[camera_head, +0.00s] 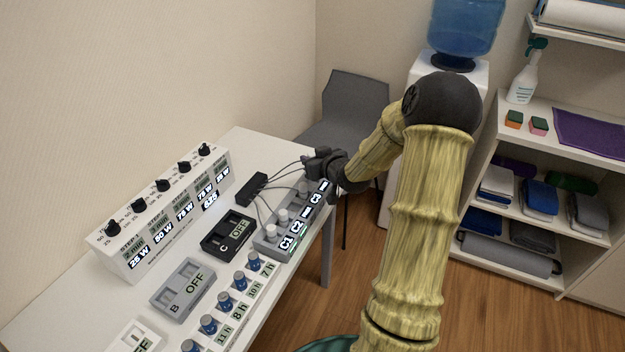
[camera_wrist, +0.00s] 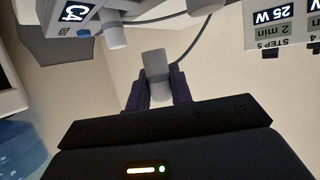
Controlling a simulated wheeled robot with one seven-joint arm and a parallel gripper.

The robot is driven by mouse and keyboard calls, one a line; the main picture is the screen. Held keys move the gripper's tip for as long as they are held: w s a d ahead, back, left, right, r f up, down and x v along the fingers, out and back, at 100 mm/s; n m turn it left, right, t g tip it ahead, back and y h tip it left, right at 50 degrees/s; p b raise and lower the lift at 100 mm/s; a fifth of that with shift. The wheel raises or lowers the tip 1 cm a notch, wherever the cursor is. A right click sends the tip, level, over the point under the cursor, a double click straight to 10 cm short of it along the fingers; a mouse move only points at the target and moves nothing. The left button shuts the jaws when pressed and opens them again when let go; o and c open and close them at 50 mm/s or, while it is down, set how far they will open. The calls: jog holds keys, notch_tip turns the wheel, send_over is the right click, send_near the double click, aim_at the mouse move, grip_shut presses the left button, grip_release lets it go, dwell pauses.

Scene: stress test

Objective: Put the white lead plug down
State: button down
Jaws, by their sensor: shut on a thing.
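My gripper (camera_head: 325,163) is over the far end of the grey lead rack (camera_head: 262,246), which carries labels C1, C2 and C3. In the wrist view its dark fingers (camera_wrist: 158,88) are shut on a white lead plug (camera_wrist: 155,66), with a grey cable running from it. The plug is mostly hidden by the gripper in the head view. White plugs (camera_head: 271,231) stand in the rack near C1 and C2. Another white plug (camera_wrist: 115,36) shows beside a C4 label in the wrist view, apart from the held one.
Thin cables run from a black box (camera_head: 252,189) on the white table (camera_head: 70,297). A black unit C (camera_head: 229,236), a grey unit B (camera_head: 183,287), a dial panel (camera_head: 165,212) and several blue-capped vials (camera_head: 240,281) crowd it. A grey chair (camera_head: 350,105) stands behind.

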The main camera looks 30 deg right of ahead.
aim_at(312, 185)
jog(key=f, duration=0.3)
jog(key=shift+w, duration=0.2)
jog(key=shift+s+a+r, duration=0.1)
jog(key=shift+s+r, duration=0.05)
jog(key=shift+s, duration=0.05)
jog(key=shift+f, duration=1.95)
jog(key=shift+d, duration=0.2)
jog(key=shift+f+b, duration=0.1)
jog(key=shift+b, duration=0.2)
jog(key=c, duration=1.5)
grip_release()
jog(key=shift+a, duration=0.1)
